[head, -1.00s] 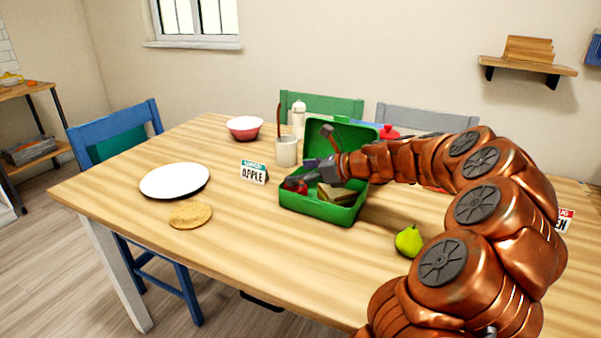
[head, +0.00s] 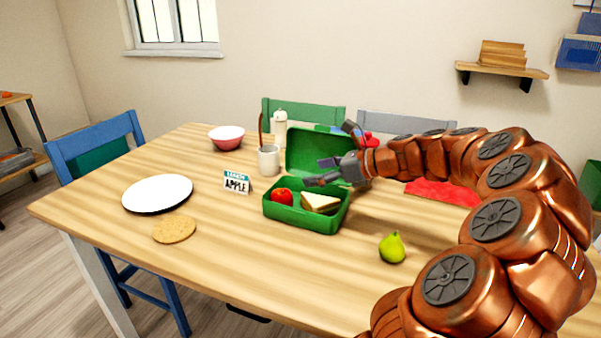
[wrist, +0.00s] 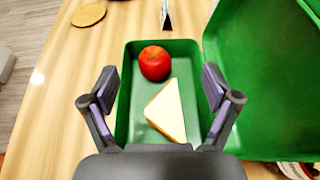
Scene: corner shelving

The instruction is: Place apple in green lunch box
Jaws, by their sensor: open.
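The red apple (head: 283,196) lies inside the green lunch box (head: 300,216), in its left part. In the wrist view the apple (wrist: 155,63) rests near the far end of the green lunch box (wrist: 124,104), apart from my fingers. A sandwich half (head: 320,202) lies beside it in the box; it also shows in the wrist view (wrist: 166,110). The box's lid stands open at the back. My gripper (head: 322,172) is open and empty above the box. In the wrist view its fingers (wrist: 158,88) are spread wide to both sides.
A label card reading APPLE (head: 236,182) stands left of the box. A mug (head: 269,160) stands behind it. A green pear (head: 392,247) is at the front right. A white plate (head: 157,193) and a round mat (head: 174,229) lie left. The table's front middle is clear.

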